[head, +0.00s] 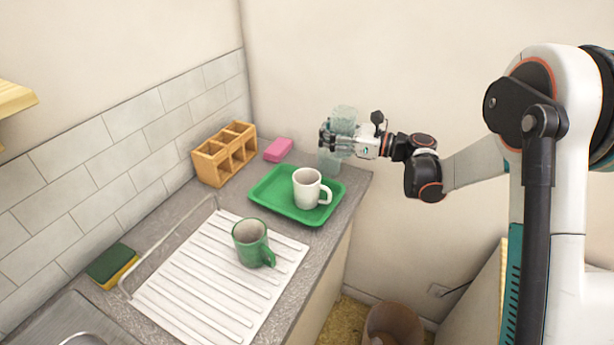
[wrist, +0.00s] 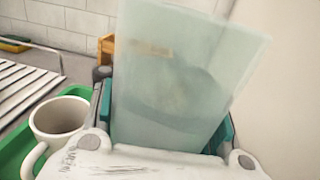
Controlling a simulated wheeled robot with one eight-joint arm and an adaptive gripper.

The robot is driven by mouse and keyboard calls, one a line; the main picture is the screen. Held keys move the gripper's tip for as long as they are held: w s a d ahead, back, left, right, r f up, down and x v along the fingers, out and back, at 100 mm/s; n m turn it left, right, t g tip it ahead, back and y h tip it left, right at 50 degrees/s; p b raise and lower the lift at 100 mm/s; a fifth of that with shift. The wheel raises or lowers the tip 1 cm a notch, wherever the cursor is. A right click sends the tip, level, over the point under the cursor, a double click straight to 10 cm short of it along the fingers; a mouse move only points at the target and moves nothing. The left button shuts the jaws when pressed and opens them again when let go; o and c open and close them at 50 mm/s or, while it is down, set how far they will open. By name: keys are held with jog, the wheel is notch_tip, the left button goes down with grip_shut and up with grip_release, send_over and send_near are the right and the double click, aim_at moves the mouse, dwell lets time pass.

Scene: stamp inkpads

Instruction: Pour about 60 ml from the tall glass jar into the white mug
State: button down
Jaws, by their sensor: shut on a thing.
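The tall glass jar (head: 343,120) is pale, greenish and see-through. My gripper (head: 328,138) is shut on it, behind and right of the green tray. In the wrist view the jar (wrist: 185,75) fills the middle between the fingers and leans slightly; its contents are hard to make out. In the head view I cannot tell whether its base touches the counter. The white mug (head: 306,190) stands upright on the green tray (head: 270,205), handle to the right. It also shows at the left of the wrist view (wrist: 60,117), with its opening visible.
A green mug (head: 251,243) stands on the white draining rack (head: 205,280). A wooden compartment box (head: 223,155) and a pink block (head: 278,150) are at the back. A green and yellow sponge (head: 112,265) lies at the left. The counter's right edge is close to the tray.

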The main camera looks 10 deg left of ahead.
jog(key=shift+s+a+f+n+t+h+p, duration=0.15)
jog(key=shift+s+a+f+n+h+p, duration=0.2)
jog(key=shift+n+h, duration=0.6)
jog(key=shift+s+a+f+n+t+h+p, duration=0.15)
jog(key=shift+f+n+h, duration=0.3)
jog(key=shift+n, duration=0.85)
jog(key=shift+s+a+f+n+t+h+p, duration=0.1)
jog(key=shift+s+a+f+n+h+p, duration=0.2)
jog(key=shift+n+h, duration=0.7)
jog(key=shift+w+d+f+n+t+h+p, duration=0.15)
jog(key=shift+d+f+n+t+h+p, duration=0.2)
jog(key=shift+n, duration=0.5)
jog(key=shift+s+a+f, duration=0.2)
jog(key=shift+s+a, duration=0.25)
jog(key=shift+a, duration=0.25)
jog(key=shift+w+d+f+n+t+h, duration=0.1)
jog(key=shift+d+n+t+h, duration=0.15)
jog(key=shift+n, duration=0.15)
jog(key=shift+w+d+r+p, duration=0.25)
jog(key=shift+d+r+p, duration=0.15)
jog(key=shift+d+p, duration=0.15)
